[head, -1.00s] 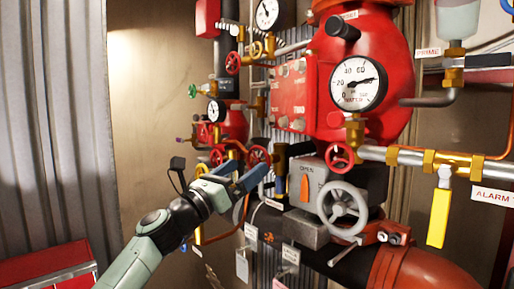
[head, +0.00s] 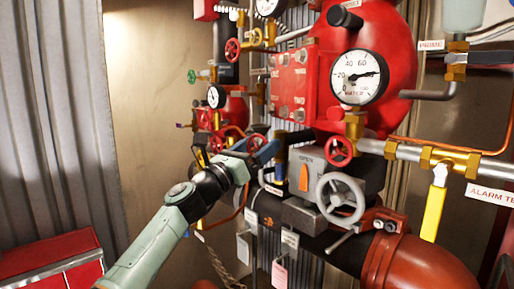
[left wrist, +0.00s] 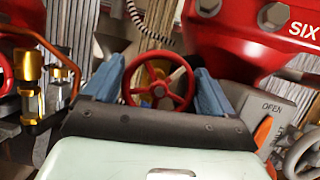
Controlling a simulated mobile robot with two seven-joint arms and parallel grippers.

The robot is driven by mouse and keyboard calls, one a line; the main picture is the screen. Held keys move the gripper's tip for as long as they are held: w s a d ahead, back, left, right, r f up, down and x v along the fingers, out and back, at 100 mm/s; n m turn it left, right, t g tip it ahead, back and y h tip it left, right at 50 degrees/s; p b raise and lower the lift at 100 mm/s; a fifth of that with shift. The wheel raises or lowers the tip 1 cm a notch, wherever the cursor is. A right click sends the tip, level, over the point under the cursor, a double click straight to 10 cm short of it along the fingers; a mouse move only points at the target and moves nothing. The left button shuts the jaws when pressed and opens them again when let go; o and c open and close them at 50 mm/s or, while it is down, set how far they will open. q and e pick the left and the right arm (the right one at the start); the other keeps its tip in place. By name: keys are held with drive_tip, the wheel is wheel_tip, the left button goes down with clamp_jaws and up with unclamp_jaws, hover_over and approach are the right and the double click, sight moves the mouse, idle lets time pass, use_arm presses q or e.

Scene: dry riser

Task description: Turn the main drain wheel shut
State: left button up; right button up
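A small red handwheel (head: 256,139) shows just behind my left gripper (head: 262,148) in the head view. In the left wrist view the red handwheel (left wrist: 159,90) stands between the two blue fingers of my left gripper (left wrist: 158,72), facing the camera. I see no contact. I cannot read a label naming this wheel as the main drain. My right gripper is in neither view.
A grey handwheel (head: 340,198) and a grey box marked OPEN (head: 305,172) stand right of the gripper. Another red wheel (head: 339,151) is above them. Tags (head: 243,248) hang below.

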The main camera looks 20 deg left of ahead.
use_arm(q)
drive_tip(key=shift+m, duration=0.3)
drive_tip(key=m+h, duration=0.1)
drive_tip(key=m, duration=0.1)
drive_tip(key=m+g+h, duration=0.1)
drive_tip(key=m, duration=0.1)
drive_tip(key=shift+r+m+h, duration=0.1)
drive_tip(key=shift+m+h, duration=0.2)
drive_tip(key=shift+s+d+m+g+h, duration=0.1)
drive_tip(key=shift+m+g+h, duration=0.45)
drive_tip(key=shift+m, duration=0.9)
drive_tip(key=shift+d+m+g+h, duration=0.1)
drive_tip(key=shift+m+g+h, duration=0.4)
drive_tip(key=shift+m, duration=1.25)
drive_tip(key=o, duration=0.8)
drive_tip(key=shift+o, duration=0.2)
drive_tip(key=shift+g, duration=0.25)
drive_tip(key=shift+s+a+f, duration=0.2)
drive_tip(key=shift+a+f, duration=0.05)
drive_tip(key=shift+f, duration=0.1)
drive_tip(key=b+v, duration=0.3)
drive_tip(key=v, duration=0.3)
drive_tip(key=shift+s+a, duration=0.15)
drive_tip(key=shift+s, duration=0.25)
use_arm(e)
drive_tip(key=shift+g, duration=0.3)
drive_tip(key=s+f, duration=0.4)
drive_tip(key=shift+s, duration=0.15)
